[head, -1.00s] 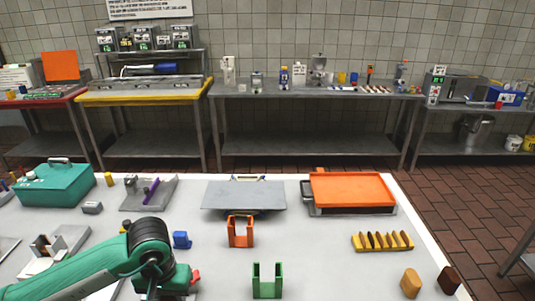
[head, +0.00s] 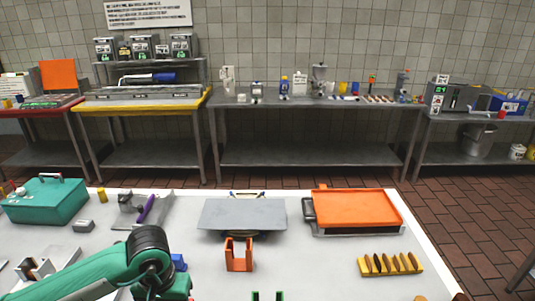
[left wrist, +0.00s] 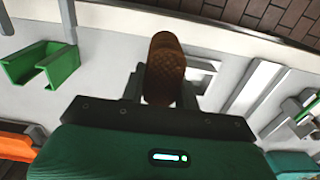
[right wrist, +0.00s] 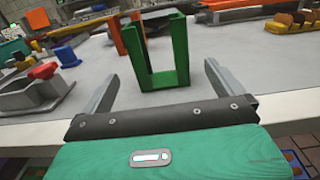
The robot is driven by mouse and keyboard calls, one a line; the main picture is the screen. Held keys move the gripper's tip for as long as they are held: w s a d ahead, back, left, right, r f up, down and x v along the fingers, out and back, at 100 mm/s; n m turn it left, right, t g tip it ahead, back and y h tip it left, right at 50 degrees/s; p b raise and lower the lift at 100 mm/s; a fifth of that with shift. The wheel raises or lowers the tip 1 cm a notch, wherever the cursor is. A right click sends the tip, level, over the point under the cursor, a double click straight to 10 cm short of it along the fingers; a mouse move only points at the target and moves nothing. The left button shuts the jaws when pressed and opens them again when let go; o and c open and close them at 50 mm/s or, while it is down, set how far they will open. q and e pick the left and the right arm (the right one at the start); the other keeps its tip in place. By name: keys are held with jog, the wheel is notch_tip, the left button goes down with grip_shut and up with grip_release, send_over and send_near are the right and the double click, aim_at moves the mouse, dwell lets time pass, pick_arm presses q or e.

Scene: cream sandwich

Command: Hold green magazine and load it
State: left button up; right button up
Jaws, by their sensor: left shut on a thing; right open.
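The green magazine (right wrist: 168,80) is an upright U-shaped holder with an open top. In the right wrist view it stands on the table in front of my open right gripper (right wrist: 162,74), with a finger to each side. It also shows in the left wrist view (left wrist: 42,65), and only its top tips show at the bottom of the head view (head: 267,296). My left gripper (left wrist: 162,95) is shut on a brown, rounded, textured biscuit-like piece (left wrist: 164,65), held above the table apart from the magazine. My right gripper is out of the head view.
An orange magazine (head: 239,256) stands behind the green one, before a grey plate (head: 242,214). An orange tray (head: 352,207) and a yellow rack (head: 392,270) of brown pieces are to the right. A teal box (head: 45,202) is far left.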

pick_arm(q)
jog(key=shift+r+p, duration=0.65)
jog(key=shift+r, duration=0.15)
pick_arm(e)
jog(key=w, duration=1)
jog(key=shift+w, duration=0.2)
jog(key=c, duration=1.1)
jog(key=shift+c, duration=0.2)
jog(key=o, duration=1.1)
jog(key=shift+o, duration=0.2)
jog(key=c, duration=1.1)
jog(key=shift+c, duration=0.2)
